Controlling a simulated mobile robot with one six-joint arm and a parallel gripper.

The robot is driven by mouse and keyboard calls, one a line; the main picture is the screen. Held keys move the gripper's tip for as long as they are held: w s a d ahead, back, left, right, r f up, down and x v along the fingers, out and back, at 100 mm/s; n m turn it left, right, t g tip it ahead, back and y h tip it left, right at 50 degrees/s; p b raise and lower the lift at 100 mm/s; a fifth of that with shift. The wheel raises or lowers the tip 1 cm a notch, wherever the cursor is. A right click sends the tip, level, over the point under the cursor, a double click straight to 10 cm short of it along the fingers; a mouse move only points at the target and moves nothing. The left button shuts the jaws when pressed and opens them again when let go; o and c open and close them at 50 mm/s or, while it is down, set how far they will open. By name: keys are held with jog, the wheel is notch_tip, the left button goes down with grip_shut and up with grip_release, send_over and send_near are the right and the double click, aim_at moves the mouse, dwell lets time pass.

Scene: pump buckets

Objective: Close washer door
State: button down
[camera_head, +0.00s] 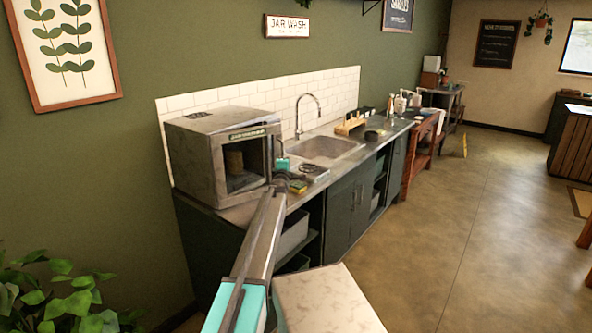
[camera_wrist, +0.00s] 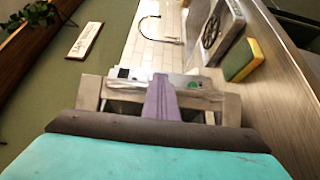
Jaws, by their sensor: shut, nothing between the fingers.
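The washer (camera_head: 192,155) is a grey metal box on the left end of the counter, with a dark label over its front. The front opening shows a dark inside with a tan, jar-like thing (camera_head: 234,161) in it. The door is hard to make out, and I cannot tell how far it stands open. My gripper (camera_head: 276,184) is at the lower right front corner of the washer. Its fingers (camera_wrist: 161,82) are together and empty in the wrist view. I cannot tell whether they touch the washer.
A yellow-green sponge (camera_head: 298,187) lies close to my gripper, and also shows in the wrist view (camera_wrist: 240,60). A flat grey device (camera_head: 313,170) is beside it. The sink (camera_head: 325,147) is farther right.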

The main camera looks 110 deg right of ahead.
jog(key=s+a+p, duration=0.3)
jog(key=a+p, duration=0.3)
jog(key=a, duration=0.6)
jog(key=shift+s+a, duration=0.2)
jog(key=shift+a, duration=0.1)
dwell(0.3)
jog(key=shift+w, duration=0.1)
